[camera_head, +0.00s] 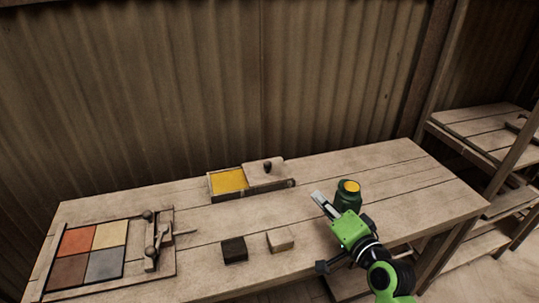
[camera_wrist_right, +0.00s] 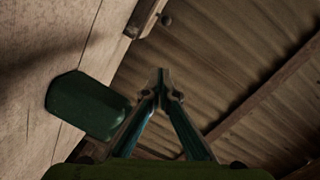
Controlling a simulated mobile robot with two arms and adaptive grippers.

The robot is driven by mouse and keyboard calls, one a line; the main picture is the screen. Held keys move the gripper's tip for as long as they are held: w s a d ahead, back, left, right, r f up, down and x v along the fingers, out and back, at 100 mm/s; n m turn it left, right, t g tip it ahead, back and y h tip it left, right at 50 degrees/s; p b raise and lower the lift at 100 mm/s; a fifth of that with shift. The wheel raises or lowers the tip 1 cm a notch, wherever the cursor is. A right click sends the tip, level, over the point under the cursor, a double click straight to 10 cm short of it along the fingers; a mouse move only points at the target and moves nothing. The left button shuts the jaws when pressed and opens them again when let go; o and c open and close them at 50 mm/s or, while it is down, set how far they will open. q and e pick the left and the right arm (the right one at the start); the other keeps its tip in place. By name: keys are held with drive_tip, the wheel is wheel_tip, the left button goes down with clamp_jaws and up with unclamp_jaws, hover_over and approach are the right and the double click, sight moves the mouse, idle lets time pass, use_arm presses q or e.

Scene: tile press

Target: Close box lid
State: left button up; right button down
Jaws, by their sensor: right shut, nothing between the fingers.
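A shallow wooden box (camera_head: 232,196) with yellow contents (camera_head: 228,180) stands near the back of the table. Its pale wooden lid (camera_head: 265,175), with a dark round knob (camera_head: 267,166), sits to the right and leaves the yellow part uncovered. The box edge (camera_wrist_right: 143,18) also shows at the top of the right wrist view. My right gripper (camera_head: 318,197) is shut and empty, to the right of the box and apart from it. Its closed fingertips (camera_wrist_right: 160,80) show in the right wrist view. My left gripper is not in view.
A green jar (camera_head: 348,200) with a yellow top stands right beside my right gripper; it also shows in the wrist view (camera_wrist_right: 85,107). A dark block (camera_head: 234,250) and a pale block (camera_head: 280,240) lie in front. A tile press (camera_head: 150,245) with coloured tiles is at left.

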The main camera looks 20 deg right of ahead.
hover_over(278, 176)
drive_tip(key=d, duration=0.3)
drive_tip(key=shift+s+d+f, duration=0.2)
drive_tip(key=shift+s+f, duration=0.2)
drive_tip(key=shift+f, duration=0.25)
drive_tip(key=a, duration=0.1)
drive_tip(key=a+f, duration=0.1)
drive_tip(key=p, duration=0.1)
drive_tip(key=shift+w+a+f, duration=0.25)
drive_tip(key=shift+w+a, duration=0.05)
drive_tip(key=shift+a, duration=0.1)
drive_tip(key=shift+a+f, duration=0.2)
drive_tip(key=shift+a, duration=0.2)
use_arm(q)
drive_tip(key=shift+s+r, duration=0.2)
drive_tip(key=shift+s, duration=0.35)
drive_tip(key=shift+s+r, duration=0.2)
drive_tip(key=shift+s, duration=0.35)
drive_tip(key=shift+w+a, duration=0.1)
